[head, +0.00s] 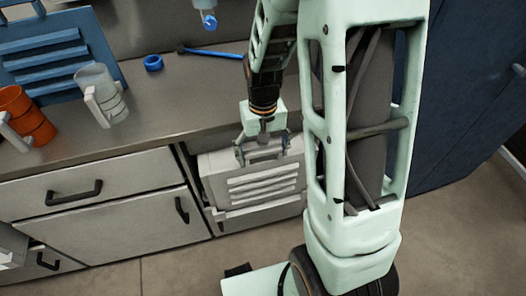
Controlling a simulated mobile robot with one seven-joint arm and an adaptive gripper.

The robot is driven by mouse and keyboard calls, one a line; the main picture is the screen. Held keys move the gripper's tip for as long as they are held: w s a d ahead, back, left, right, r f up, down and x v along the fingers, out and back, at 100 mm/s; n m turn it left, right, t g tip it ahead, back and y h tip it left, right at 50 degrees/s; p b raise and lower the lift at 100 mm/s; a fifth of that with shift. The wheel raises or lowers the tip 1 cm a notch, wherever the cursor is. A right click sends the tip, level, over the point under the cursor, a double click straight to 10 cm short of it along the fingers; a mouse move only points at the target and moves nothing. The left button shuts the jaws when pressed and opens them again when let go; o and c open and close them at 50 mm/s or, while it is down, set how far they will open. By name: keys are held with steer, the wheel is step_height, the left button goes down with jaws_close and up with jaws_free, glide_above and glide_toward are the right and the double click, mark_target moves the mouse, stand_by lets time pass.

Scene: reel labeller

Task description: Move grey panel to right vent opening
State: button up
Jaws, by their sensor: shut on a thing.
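The grey panel (262,187) is a light grey rectangle with several horizontal louvres. It hangs upright, slightly tilted, in front of the cabinet's lower right part, below the counter edge. My gripper (264,152) is above it, pointing down, with its fingers shut on the panel's top edge. A grey frame-like part (262,217) shows below the panel. The panel covers most of what lies behind it, so I cannot tell whether it sits in the vent opening or just in front. My arm column hides the panel's right end.
A blue louvred panel (62,62) leans at the counter's back left. A clear mug (101,94), an orange mug (27,117), a blue ring (153,63) and a blue-handled tool (212,53) are on the counter (180,105). Drawers (115,220) with black handles are left of the panel.

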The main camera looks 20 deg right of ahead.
steer(key=shift+f+b, duration=0.5)
steer(key=shift+f, duration=0.3)
steer(key=o, duration=2.2)
steer(key=shift+c, duration=0.2)
step_height(320, 180, up, 12)
steer(key=shift+r, duration=0.1)
